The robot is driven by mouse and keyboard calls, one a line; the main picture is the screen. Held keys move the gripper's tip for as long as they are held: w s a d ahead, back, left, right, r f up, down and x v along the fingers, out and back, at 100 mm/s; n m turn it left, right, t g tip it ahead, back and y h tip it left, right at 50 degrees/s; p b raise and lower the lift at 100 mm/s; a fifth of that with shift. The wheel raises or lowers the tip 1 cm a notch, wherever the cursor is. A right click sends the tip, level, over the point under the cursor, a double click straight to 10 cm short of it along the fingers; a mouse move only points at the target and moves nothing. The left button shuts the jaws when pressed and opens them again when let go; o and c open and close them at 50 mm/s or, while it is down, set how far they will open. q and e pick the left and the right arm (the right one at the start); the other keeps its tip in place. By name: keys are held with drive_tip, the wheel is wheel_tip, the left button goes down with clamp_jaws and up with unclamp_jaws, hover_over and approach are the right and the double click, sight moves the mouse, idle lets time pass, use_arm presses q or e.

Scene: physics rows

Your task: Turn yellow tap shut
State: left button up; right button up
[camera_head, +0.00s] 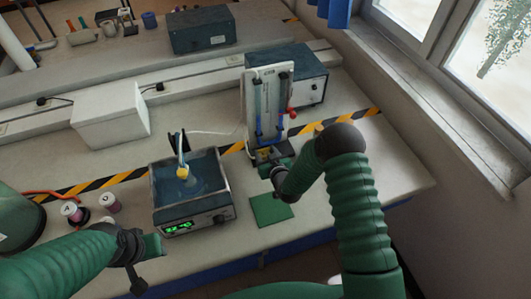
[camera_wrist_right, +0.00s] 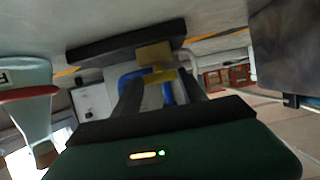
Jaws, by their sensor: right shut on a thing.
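A upright white panel apparatus (camera_head: 252,95) with blue tubing (camera_head: 258,125) and a red knob (camera_head: 291,112) stands right of centre in the head view. My right gripper (camera_head: 264,157) is at its foot. In the right wrist view a yellow tap (camera_wrist_right: 162,75) sits between the dark fingers of my right gripper (camera_wrist_right: 158,92), which are shut on it. Blue tubing (camera_wrist_right: 168,90) shows behind it. In the head view the tap is hidden by my gripper or too small to make out. My left gripper (camera_head: 140,250) hangs low at the left, apart from the apparatus; its fingers are unclear.
A water bath (camera_head: 161,190) with a green display stands left of the apparatus. A blue-grey box (camera_head: 309,85) stands behind the panel, a white box (camera_head: 112,115) further left. Small bottles (camera_head: 71,211) stand near my left arm.

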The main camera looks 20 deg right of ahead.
drive_tip(key=shift+a, duration=0.1)
drive_tip(key=m+h, duration=0.1)
drive_tip(key=h, duration=0.1)
drive_tip(key=m+h+b, duration=0.1)
drive_tip(key=m+h, duration=0.1)
drive_tip(key=shift+w+a+m, duration=0.1)
drive_tip(key=shift+a+m, duration=0.2)
drive_tip(key=shift+a, duration=0.1)
drive_tip(key=shift+w+a+m+g+h+b, duration=0.15)
drive_tip(key=shift+m+g+h+b, duration=0.35)
drive_tip(key=shift+m+h, duration=0.45)
drive_tip(key=shift+a+m+g+h+b, duration=0.15)
drive_tip(key=shift+m+g+h+b, duration=0.2)
drive_tip(key=shift+m+g+h, duration=0.4)
drive_tip(key=shift+m+h, duration=0.3)
drive_tip(key=shift+h, duration=0.1)
drive_tip(key=o, duration=1.4)
drive_tip(key=shift+c, duration=0.2)
